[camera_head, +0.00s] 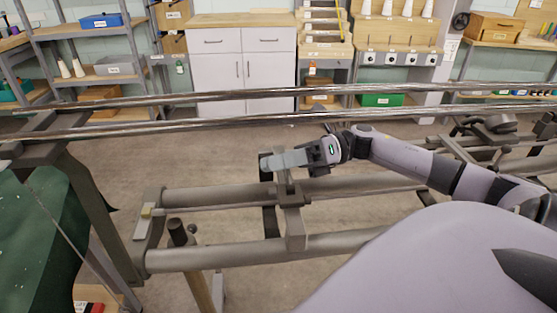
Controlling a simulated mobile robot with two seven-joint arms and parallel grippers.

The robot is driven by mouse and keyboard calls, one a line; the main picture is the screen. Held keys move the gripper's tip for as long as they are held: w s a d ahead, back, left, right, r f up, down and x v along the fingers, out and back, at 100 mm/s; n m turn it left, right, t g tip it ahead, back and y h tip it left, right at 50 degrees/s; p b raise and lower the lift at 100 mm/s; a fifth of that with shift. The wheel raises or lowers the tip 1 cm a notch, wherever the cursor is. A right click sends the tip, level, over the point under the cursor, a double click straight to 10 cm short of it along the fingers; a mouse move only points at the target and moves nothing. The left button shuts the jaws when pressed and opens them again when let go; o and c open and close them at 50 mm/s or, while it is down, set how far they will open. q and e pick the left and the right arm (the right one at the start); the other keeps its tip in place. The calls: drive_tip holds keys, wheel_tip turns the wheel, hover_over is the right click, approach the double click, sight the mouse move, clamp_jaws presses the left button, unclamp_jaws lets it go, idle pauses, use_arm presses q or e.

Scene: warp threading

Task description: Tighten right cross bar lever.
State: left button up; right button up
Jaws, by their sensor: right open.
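A pair of pale grey horizontal tubes spans the lower middle, the nearer one being a thick cross bar (240,256). A grey clamp block (294,226) bridges the tubes, and a short upright post, seemingly its lever (283,180), rises from its far end. My right gripper (268,164) reaches in from the right just above and around the top of this post, fingers pointing left. It is open, and its fingers partly hide the post's top. I cannot tell whether they touch it. My left gripper is out of view.
Two shiny long rails (230,96) cross the view behind my right gripper. A dark-knobbed upright handle (178,233) stands left of the clamp. Dark green cloth (38,235) hangs at the left. More frame parts (485,143) lie at the right; open floor (130,150) shows beyond.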

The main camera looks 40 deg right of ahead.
clamp_jaws()
use_arm(q)
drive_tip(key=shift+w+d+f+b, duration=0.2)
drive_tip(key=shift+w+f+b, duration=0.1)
drive_tip(key=shift+b, duration=0.45)
use_arm(e)
drive_tip(key=shift+w+d+f+m+t+y, duration=0.15)
drive_tip(key=shift+f+m, duration=0.25)
drive_tip(key=shift+m, duration=0.55)
drive_tip(key=shift+w+d+f+m+t+y, duration=0.1)
drive_tip(key=shift+w+f+m+t, duration=0.25)
drive_tip(key=shift+m, duration=0.65)
drive_tip(key=shift+d+f+m+t+y, duration=0.15)
drive_tip(key=shift+f+m, duration=0.3)
drive_tip(key=shift+m, duration=0.5)
unclamp_jaws()
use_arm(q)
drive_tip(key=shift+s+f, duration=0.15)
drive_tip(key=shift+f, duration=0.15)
use_arm(e)
drive_tip(key=shift+f, duration=0.15)
